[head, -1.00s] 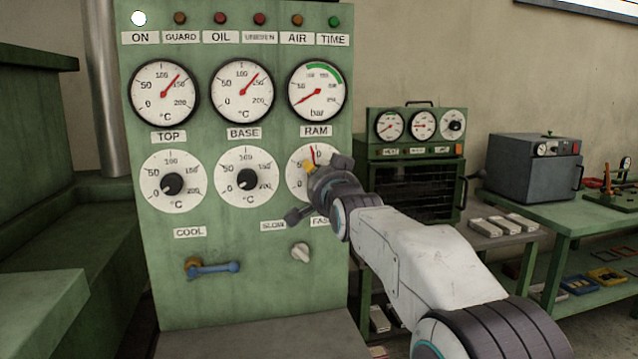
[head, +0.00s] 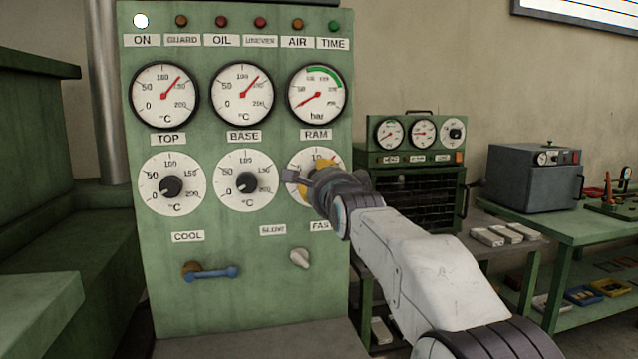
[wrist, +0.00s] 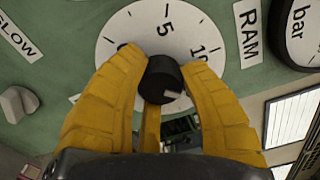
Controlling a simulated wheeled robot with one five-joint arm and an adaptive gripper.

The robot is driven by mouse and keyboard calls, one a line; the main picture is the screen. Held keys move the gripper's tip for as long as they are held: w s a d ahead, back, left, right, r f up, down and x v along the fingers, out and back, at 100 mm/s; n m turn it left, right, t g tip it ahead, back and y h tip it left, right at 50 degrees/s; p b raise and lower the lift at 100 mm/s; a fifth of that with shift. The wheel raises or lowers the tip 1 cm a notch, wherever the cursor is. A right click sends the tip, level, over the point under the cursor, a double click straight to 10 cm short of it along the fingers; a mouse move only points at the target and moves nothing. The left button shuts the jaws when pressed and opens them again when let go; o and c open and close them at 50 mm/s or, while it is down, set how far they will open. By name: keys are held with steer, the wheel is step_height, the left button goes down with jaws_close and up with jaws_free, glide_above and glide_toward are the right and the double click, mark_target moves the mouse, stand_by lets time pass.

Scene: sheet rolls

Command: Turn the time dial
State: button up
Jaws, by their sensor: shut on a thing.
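The time dial is a white round face (head: 298,164) at the lower right of the green panel, under the RAM label. In the head view my gripper (head: 323,166) covers much of it. In the wrist view the dial face (wrist: 140,38) shows a 5 and a 10, and a black knob (wrist: 160,76) with a pale mark at its middle. The yellow fingers of my gripper (wrist: 163,72) are on both sides of this knob and shut on it. The mark points toward the lower right of the wrist view.
The TOP (head: 172,206) and BASE (head: 246,205) dials are to the left. Below are a blue COOL lever (head: 213,272) and a pale SLOW/FAST knob (head: 300,259). A green oven (head: 410,190) and a bench (head: 580,237) stand to the right.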

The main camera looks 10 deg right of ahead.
steer(key=shift+r+m, duration=0.1)
steer(key=shift+m, duration=1.5)
steer(key=shift+r, duration=0.1)
steer(key=o, duration=1.2)
steer(key=shift+f, duration=0.2)
steer(key=s, duration=1.2)
